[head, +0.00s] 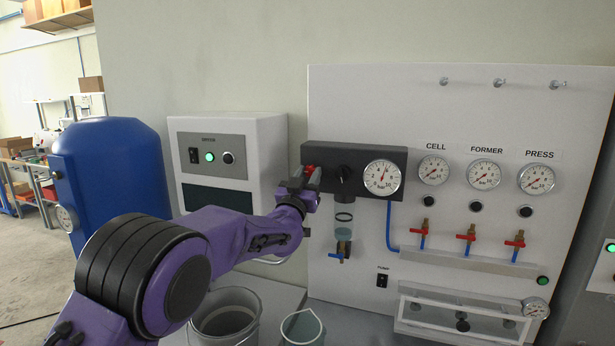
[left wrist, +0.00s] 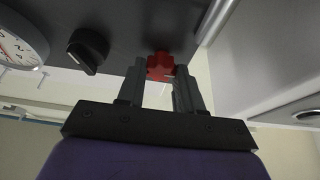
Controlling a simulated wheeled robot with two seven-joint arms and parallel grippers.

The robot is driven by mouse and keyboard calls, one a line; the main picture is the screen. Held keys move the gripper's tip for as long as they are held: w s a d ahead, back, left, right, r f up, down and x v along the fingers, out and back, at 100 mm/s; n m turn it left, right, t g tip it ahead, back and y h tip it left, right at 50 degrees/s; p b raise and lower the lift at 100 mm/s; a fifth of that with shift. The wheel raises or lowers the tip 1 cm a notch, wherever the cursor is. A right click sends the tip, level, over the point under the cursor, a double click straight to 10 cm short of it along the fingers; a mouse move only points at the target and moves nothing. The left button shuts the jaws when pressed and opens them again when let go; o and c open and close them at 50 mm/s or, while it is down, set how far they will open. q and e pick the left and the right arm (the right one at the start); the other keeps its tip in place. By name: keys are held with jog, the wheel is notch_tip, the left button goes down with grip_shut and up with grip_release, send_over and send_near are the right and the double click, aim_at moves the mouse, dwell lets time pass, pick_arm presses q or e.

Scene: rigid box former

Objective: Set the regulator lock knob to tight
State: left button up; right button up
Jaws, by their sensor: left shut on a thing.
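The regulator lock knob, a red lobed knob (left wrist: 160,66), sits on the left end of the dark regulator block (head: 375,157). It also shows partly in the head view (head: 309,169), where my gripper covers much of it. My left gripper (head: 309,178) is at the knob; in the left wrist view its two fingers (left wrist: 160,80) stand on either side of the red knob and are shut on it. I cannot tell the knob's tight or loose setting. A black regulator knob (head: 345,181) is beside it, then a round gauge (head: 382,177). My right gripper is not in view.
A white dryer cabinet (head: 265,150) stands close left of the panel (head: 420,100). A blue tank (head: 110,165) is farther left. Buckets (head: 227,318) (head: 302,328) stand below. Red-handled valves (head: 467,237) and several gauges are to the right.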

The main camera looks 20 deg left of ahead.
pick_arm(q)
jog(key=shift+f+m+h+b, duration=0.2)
jog(key=shift+m+h+b, duration=0.4)
jog(key=shift+m+b, duration=0.35)
jog(key=m+h+b, duration=0.1)
jog(key=m+b, duration=0.1)
jog(key=m, duration=0.1)
jog(key=shift+a+m, duration=0.1)
jog(key=shift+m, duration=0.25)
jog(key=m+g+h+b, duration=0.1)
jog(key=m+h, duration=0.1)
jog(key=shift+r+m, duration=0.1)
jog(key=shift+m, duration=0.2)
jog(key=shift+r+m+g+h, duration=0.1)
jog(key=shift+m+g+h, duration=0.3)
jog(key=shift+m, duration=0.8)
jog(key=shift+a+m+g+h+b, duration=0.1)
jog(key=shift+m+g+h+b, duration=0.2)
jog(key=shift+m, duration=0.9)
jog(key=m+g+h, duration=0.1)
jog(key=m, duration=0.2)
jog(key=shift+r, duration=0.15)
jog(key=m+g+p, duration=0.1)
jog(key=m, duration=0.2)
jog(key=m+g, duration=0.1)
jog(key=m, duration=0.2)
jog(key=shift+a+r+g+p, duration=0.1)
jog(key=shift+r+g+p, duration=0.05)
jog(key=shift+g+p, duration=0.2)
jog(key=shift+m, duration=0.4)
